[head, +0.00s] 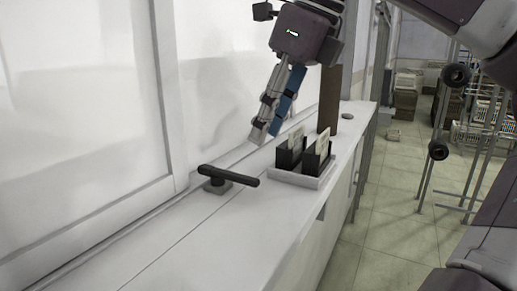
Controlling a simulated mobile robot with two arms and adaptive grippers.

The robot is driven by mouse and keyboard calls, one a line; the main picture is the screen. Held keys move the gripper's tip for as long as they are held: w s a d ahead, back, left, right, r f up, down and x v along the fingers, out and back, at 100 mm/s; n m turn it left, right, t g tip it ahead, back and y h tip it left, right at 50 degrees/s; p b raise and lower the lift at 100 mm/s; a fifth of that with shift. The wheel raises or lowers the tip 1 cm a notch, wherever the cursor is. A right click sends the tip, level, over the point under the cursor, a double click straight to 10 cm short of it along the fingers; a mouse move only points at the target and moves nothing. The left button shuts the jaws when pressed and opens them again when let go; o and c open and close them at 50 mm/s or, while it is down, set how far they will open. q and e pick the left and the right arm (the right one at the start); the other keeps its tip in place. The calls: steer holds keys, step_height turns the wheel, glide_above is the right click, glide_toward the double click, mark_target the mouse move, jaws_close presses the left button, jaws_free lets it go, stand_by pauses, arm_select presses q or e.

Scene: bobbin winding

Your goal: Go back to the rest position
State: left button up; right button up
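My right gripper (268,132) hangs above the white counter, fingers pointing down and slightly left. One grey finger and one blue-sided finger lie close together in this view. I cannot tell whether they are open or shut, and I see no object between the tips. A dark bar (238,177) on a small grey base stands on the counter, left of and below the fingertips, apart from them. Two black holders (289,158) with pale flat pieces stand in a light tray (302,180), right of the fingertips. My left gripper is not in view.
The white counter (190,235) runs along a pale panelled wall, its near part clear. Metal racks (470,135) stand right across a tiled floor (385,215).

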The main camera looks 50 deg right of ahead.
steer(key=shift+v, duration=1.1)
